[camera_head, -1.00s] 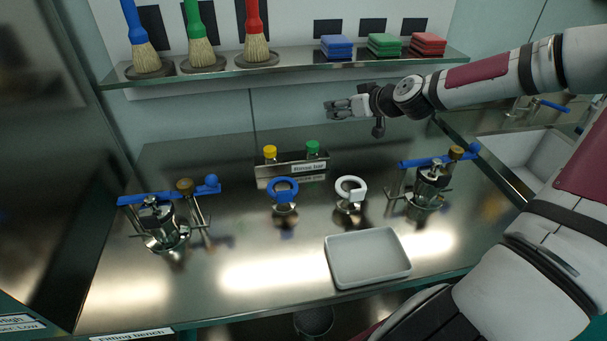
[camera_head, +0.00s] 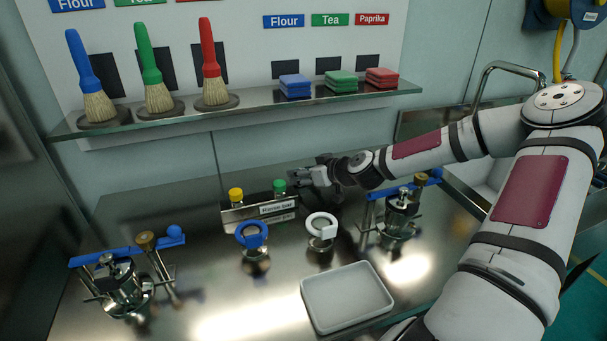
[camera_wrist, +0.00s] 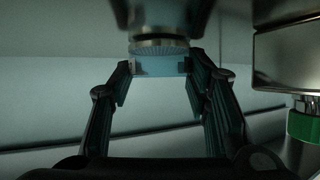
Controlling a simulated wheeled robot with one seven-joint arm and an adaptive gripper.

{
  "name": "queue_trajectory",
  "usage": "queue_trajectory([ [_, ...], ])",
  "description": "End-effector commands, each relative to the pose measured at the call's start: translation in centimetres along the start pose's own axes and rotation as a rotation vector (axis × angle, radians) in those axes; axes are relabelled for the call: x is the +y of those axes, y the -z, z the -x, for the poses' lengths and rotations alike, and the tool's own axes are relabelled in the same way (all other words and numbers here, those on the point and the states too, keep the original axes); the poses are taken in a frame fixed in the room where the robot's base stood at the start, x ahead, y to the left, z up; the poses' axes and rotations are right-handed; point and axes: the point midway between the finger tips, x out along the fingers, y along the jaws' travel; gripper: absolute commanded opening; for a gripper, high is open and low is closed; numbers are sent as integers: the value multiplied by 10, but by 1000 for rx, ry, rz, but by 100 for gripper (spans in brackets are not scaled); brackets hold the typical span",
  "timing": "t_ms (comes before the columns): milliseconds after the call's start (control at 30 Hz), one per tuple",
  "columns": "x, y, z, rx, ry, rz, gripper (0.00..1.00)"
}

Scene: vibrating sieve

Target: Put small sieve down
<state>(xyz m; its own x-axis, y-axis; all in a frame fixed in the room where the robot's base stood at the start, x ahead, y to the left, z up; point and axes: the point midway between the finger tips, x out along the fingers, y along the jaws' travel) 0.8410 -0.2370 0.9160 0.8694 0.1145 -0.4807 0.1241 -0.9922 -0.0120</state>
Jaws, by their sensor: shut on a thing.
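My gripper (camera_head: 303,175) is just behind and right of a small labelled steel holder (camera_head: 240,222) on the bench. In the wrist view my gripper (camera_wrist: 160,72) is shut on a small round piece, which I take for the small sieve (camera_wrist: 160,64), with a pale blue band and a ridged metal rim. In the head view the fingers hide it. I cannot tell whether it touches the holder. A yellow-capped piece (camera_head: 236,195) and a green-capped piece (camera_head: 280,187) stand in the holder. The green cap also shows in the wrist view (camera_wrist: 303,126), apart from my fingers.
A blue ring-topped piece (camera_head: 252,235) and a white one (camera_head: 321,228) stand in front. A grey tray (camera_head: 345,300) lies nearer. Steel clamp devices stand left (camera_head: 122,285) and right (camera_head: 398,215). The shelf (camera_head: 240,107) with brushes and coloured blocks overhangs behind.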

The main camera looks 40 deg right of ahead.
Motion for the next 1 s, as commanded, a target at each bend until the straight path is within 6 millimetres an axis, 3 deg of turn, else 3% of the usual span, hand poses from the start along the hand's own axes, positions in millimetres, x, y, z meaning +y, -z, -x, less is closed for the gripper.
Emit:
queue_trajectory([
  [167, 0, -1, -1, 0, 0, -1, 12],
  [200, 0, -2, -1, 0, 0, -1, 46],
  [300, 0, -1, -1, 0, 0, -1, 65],
  [667, 0, 1, 2, 0, -1, 1, 65],
  [1000, 2, 1, 54, -1, -3, -1, 65],
])
